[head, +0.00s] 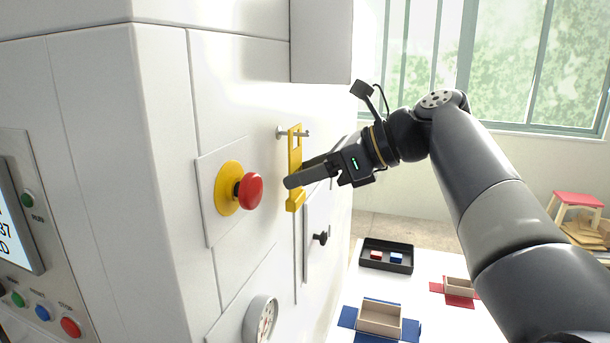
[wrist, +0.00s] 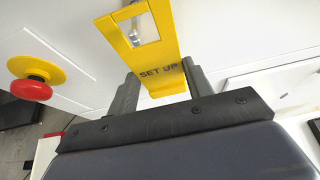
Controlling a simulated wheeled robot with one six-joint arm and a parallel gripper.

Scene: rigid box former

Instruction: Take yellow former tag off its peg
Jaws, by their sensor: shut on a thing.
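The yellow former tag (head: 295,152) hangs on the metal peg (head: 304,132) on the white machine's side, with the peg through the window near its top. In the wrist view the tag (wrist: 147,54) reads "SET UP" and the peg (wrist: 135,38) shows inside its window. My gripper (head: 297,180) is shut on the tag below the window, and its dark fingers (wrist: 160,88) lie on both sides of it. The tag's lower part is partly hidden by a finger in the head view.
A red emergency button (head: 250,190) on a yellow disc sticks out left of the tag. A black knob (head: 321,238) and a round gauge (head: 261,318) sit lower on the machine. A white table (head: 428,305) below holds a black tray (head: 386,269) and open boxes.

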